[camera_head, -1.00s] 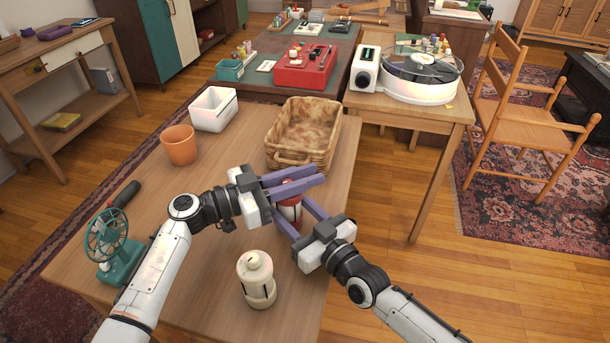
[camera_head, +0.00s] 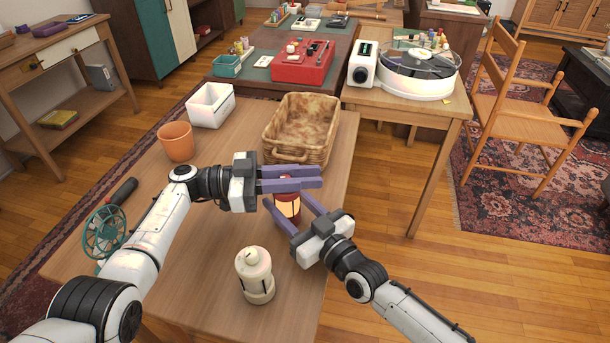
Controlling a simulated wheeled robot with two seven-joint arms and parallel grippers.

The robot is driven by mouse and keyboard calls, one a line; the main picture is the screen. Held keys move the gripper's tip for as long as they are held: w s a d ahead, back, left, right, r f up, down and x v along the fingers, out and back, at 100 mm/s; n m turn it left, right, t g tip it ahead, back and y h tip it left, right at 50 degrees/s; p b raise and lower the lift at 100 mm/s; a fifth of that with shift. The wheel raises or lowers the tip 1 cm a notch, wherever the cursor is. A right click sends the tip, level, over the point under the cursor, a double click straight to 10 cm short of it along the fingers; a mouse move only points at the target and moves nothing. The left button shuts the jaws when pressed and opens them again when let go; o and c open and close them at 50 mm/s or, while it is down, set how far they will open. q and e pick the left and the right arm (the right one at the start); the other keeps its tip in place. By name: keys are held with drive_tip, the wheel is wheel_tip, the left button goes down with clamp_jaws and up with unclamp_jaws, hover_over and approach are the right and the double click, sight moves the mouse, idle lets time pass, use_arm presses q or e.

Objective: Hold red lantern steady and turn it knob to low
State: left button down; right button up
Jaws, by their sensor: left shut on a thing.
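The red lantern (camera_head: 288,208) stands upright near the table's right edge, with its window glowing yellow. My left gripper (camera_head: 318,178) comes in level from the left and is shut at the lantern's top. Its purple fingers hide the top and the knob, so I cannot see the knob's setting. My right gripper (camera_head: 288,202) comes from the lower right.
A cream lantern (camera_head: 255,275) stands in front on the wooden table (camera_head: 205,265). A wicker basket (camera_head: 300,130) is just behind the grippers. A terracotta pot (camera_head: 176,142), a white bin (camera_head: 211,105) and a teal fan (camera_head: 104,232) are on the left.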

use_arm(q)
drive_tip(key=c, duration=1.6)
unclamp_jaws()
drive_tip(key=a, duration=0.7)
drive_tip(key=shift+a, duration=0.35)
